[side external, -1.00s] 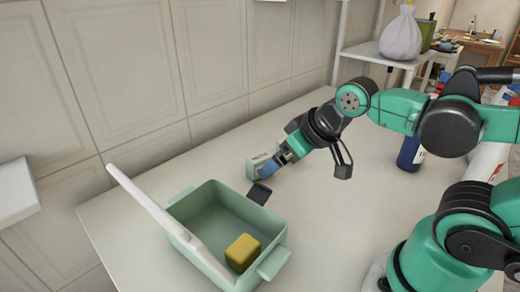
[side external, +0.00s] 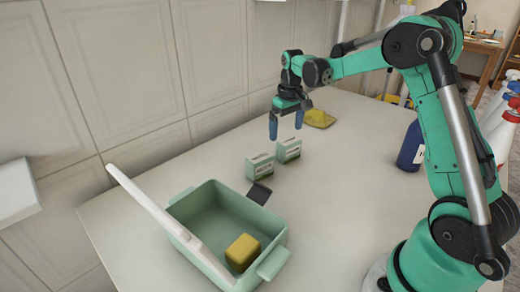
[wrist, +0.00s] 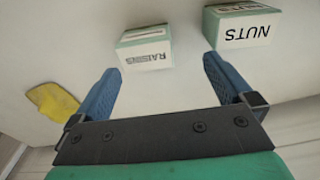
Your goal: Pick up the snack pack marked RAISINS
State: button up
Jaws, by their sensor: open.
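The RAISINS pack (wrist: 145,50) is a small pale green and white box in the wrist view, its lettering upside down. It stands ahead of the gap between my fingers, nearer the left one. In the side view, judging by the layout, it is the right one of two packs (side external: 288,150). The similar NUTS pack (wrist: 242,25) stands close beside it and is the left one in the side view (side external: 260,167). My gripper (side external: 286,131), with blue fingers pointing down, is open and empty above and behind the packs. Its fingers also show in the wrist view (wrist: 160,66).
A green bin (side external: 190,214) with a raised white lid (side external: 160,210) holds a yellow block (side external: 243,252). A dark flat piece (side external: 259,193) is beside its rim. A yellow item (side external: 320,118) lies behind my gripper. A dark blue bottle (side external: 411,147) stands right. The table centre is clear.

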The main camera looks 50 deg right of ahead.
aim_at(289, 141)
jog(key=shift+w+d+f+g, duration=0.1)
jog(key=shift+d+f+g, duration=0.2)
jog(key=shift+d+f, duration=0.65)
jog(key=shift+f, duration=2.9)
jog(key=c, duration=1.1)
